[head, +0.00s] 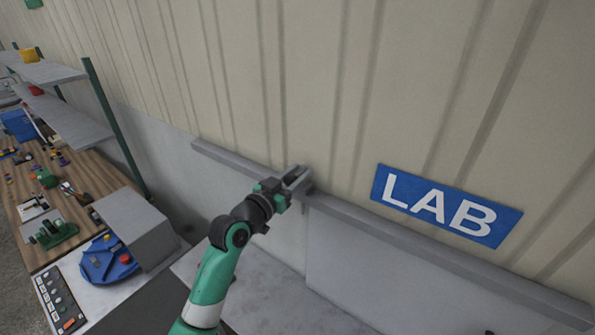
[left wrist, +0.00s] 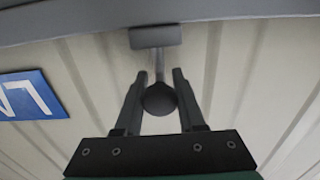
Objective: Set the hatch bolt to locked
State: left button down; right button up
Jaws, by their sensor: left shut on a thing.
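In the left wrist view a dark round knob (left wrist: 159,101) sits on a thin stem (left wrist: 159,66) that runs to a grey block (left wrist: 155,37) by the ledge. I take this to be the hatch bolt, though no locked or unlocked mark shows. My left gripper (head: 297,174) is at the grey ledge (head: 400,232) on the wall in the head view. Its two dark fingers, seen in the left wrist view (left wrist: 159,74), are shut on the knob, one on each side. The gripper hides the knob in the head view. My right gripper is in neither view.
A blue LAB sign (head: 446,205) is on the ribbed wall right of the gripper. At left are shelves (head: 68,124), a wooden bench (head: 88,185) with small parts, a blue round tray (head: 98,268) and a button panel (head: 60,302).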

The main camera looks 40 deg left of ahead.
pick_arm(q)
jog(key=shift+f, duration=0.45)
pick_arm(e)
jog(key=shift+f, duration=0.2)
pick_arm(q)
jog(key=c, duration=0.7)
grip_release()
jog(key=shift+o, duration=0.9)
jog(key=shift+r, duration=0.1)
jog(key=shift+s, duration=0.1)
jog(key=s, duration=0.5)
jog(key=s+d, duration=0.1)
jog(key=s, duration=0.2)
jog(key=shift+s, duration=0.35)
jog(key=s, duration=0.2)
jog(key=shift+s+d+p, duration=0.15)
jog(key=shift+s+p, duration=0.15)
jog(key=shift+p, duration=0.1)
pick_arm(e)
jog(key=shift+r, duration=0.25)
pick_arm(q)
jog(key=shift+d, duration=0.1)
